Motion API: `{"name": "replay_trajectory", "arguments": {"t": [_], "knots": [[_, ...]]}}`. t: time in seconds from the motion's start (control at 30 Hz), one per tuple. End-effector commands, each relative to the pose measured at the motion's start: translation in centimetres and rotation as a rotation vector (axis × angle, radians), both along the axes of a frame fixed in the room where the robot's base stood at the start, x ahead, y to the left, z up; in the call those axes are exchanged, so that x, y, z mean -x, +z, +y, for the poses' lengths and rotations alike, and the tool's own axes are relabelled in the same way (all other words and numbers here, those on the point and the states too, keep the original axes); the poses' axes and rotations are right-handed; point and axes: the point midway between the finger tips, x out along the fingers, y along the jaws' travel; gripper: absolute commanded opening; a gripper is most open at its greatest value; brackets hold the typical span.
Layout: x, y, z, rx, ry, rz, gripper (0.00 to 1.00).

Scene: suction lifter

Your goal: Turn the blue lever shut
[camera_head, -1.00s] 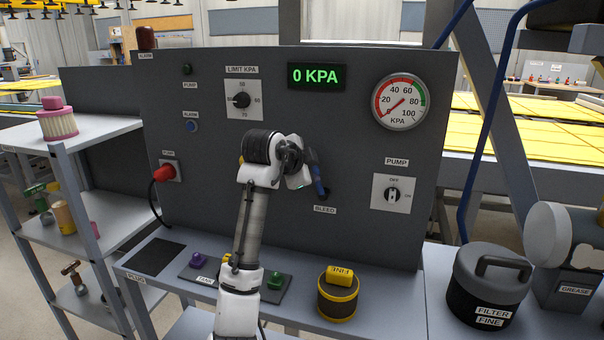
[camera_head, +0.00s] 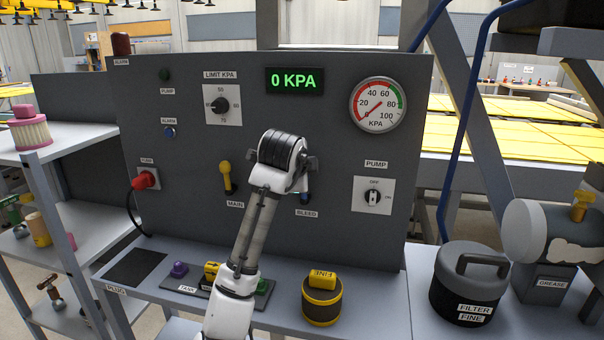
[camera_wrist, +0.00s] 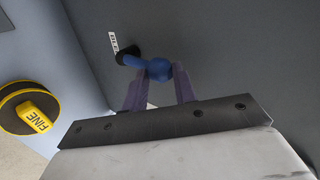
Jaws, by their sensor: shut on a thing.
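The blue lever (camera_head: 306,190) sits on the grey panel just above the BLEED label, right of centre in the head view, partly hidden by my gripper (camera_head: 304,178). In the wrist view the lever shows as a blue ball knob (camera_wrist: 160,70) on a blue arm running left to a dark pivot by a small label. The two fingers of my gripper (camera_wrist: 157,82) are on either side of the knob, shut on it. In the head view the lever looks near upright, but its exact angle is hard to tell.
A yellow lever (camera_head: 226,177) above the MAIN label stands left of my arm. The PUMP knob (camera_head: 372,197) is to the right. The display (camera_head: 295,81) reads 0 KPA. A yellow-black FINE canister (camera_head: 321,305) and a dark FILTER FINE canister (camera_head: 468,285) stand below.

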Motion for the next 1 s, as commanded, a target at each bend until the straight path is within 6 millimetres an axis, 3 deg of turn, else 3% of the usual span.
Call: {"name": "replay_trajectory", "arguments": {"t": [0.13,0.17,0.3,0.67,0.77,1.0], "knots": [[-0.1,0.2,0.0,0.0,0.001,-0.008,0.0],[-0.1,0.2,0.0,0.0,0.001,-0.008,0.3],[-0.1,0.1,0.0,0.0,0.0,-0.005,0.49],[0.3,0.3,0.1,0.001,0.0,-0.004,0.5],[1.2,0.9,0.3,0.001,-0.001,-0.006,0.5],[5.4,3.7,1.7,0.0,0.0,-0.008,0.5]]}}
